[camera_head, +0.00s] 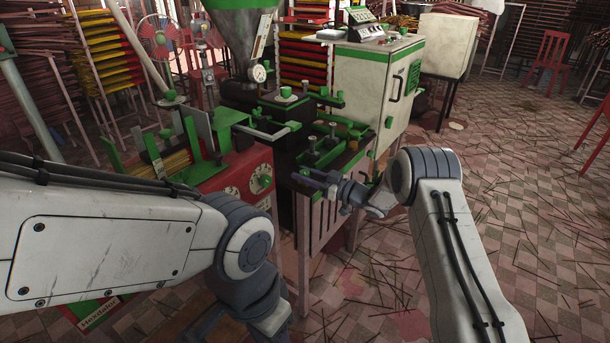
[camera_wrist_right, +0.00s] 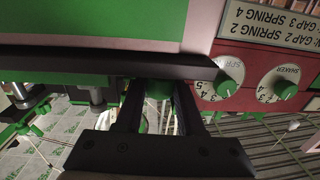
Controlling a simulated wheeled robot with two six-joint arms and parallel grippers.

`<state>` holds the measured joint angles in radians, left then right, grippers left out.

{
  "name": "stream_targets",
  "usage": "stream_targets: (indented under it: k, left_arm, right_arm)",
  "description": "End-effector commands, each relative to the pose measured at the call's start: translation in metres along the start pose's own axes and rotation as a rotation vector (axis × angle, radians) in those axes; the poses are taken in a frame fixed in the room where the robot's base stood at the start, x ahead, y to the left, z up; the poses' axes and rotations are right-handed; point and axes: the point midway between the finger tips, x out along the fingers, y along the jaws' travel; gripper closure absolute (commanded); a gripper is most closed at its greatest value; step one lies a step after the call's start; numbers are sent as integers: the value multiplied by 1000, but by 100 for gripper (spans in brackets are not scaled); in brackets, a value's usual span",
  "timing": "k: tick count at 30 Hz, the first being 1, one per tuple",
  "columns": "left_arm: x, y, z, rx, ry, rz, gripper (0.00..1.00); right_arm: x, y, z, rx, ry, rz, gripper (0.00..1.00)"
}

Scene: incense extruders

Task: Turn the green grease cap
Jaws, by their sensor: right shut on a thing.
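My right gripper (camera_head: 312,183) reaches in from the right to the front edge of the extruder bench. In the right wrist view its two dark fingers (camera_wrist_right: 160,108) are shut on a small green cap (camera_wrist_right: 159,88), taken to be the green grease cap. The cap sits just under a dark bar, and the fingers cover its sides. In the head view I cannot make the held cap out at the gripper. My left arm crosses the lower left, bent downward; its gripper jaws are out of view.
A red panel (camera_wrist_right: 240,92) with green-knobbed dials is close beside the right fingers. The dark bar (camera_wrist_right: 60,66) runs just above them. A white and green cabinet (camera_head: 363,95) stands behind the bench. Thin sticks litter the open tiled floor (camera_head: 540,220) at the right.

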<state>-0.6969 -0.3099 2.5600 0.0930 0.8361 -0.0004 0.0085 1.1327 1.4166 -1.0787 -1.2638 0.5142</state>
Motion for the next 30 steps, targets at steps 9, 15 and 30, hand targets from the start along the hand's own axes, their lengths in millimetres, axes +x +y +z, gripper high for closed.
stream_targets:
  k: [9,15,30]
  left_arm:
    - [-4,0,0,0,0,0,50]
    - [-1,0,0,0,0,0,50]
    - [22,-2,1,0,0,0,50]
  right_arm:
    - [0,-2,0,3,-3,168,100]
    - [0,-4,2,3,-5,348,100]
    - [2,-4,4,-1,-4,820,100]
